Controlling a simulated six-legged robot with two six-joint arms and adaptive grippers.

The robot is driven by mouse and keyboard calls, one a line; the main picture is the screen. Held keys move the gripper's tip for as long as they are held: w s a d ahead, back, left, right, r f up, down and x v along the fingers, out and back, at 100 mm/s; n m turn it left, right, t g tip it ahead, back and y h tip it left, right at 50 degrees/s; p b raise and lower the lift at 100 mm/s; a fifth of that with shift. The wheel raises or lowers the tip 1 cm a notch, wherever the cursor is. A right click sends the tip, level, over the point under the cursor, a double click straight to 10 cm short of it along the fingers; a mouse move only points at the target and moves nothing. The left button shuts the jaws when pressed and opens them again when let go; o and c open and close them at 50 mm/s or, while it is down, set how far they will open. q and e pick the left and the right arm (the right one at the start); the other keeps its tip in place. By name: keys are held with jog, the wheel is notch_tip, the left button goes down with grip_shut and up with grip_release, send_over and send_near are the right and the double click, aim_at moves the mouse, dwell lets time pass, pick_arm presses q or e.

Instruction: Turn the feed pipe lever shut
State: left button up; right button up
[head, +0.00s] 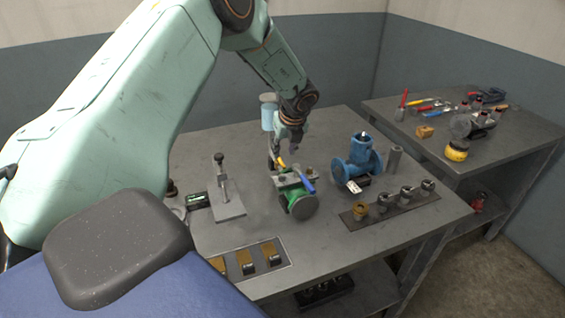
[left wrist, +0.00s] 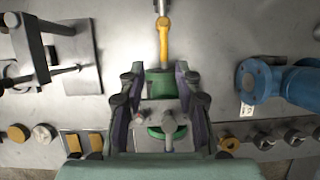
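A green valve (head: 299,203) with a round grey flange lies on the workbench (head: 335,256). A yellow lever (head: 282,161) and a blue lever (head: 304,180) show at it. In the left wrist view, the yellow lever (left wrist: 163,40) points away from the green valve body (left wrist: 158,84), toward a metal rod. Which lever is the feed pipe lever, I cannot tell. My left gripper (head: 287,147) hangs close above the valve, near the yellow lever. In the left wrist view, its fingers (left wrist: 161,80) are spread, with valve parts showing between them. My right gripper is not in view.
A blue flanged valve (head: 358,165) stands right of the green one. A strip of fittings (head: 390,206) lies in front of it. A stand with an upright post (head: 226,203) is on the left. A second bench (head: 480,155) holds tools.

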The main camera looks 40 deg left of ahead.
aim_at(284, 165)
pick_arm(q)
jog(key=x, duration=0.5)
jog(key=shift+w+d+f, duration=0.15)
jog(key=shift+w+f, duration=0.2)
jog(key=shift+w, duration=0.05)
jog(key=shift+s+a+f, duration=0.1)
jog(key=shift+a+f, duration=0.2)
jog(key=shift+d+r, duration=0.1)
jog(key=shift+d, duration=0.1)
jog(key=shift+c, duration=0.7)
jog(key=shift+a, duration=0.15)
grip_shut()
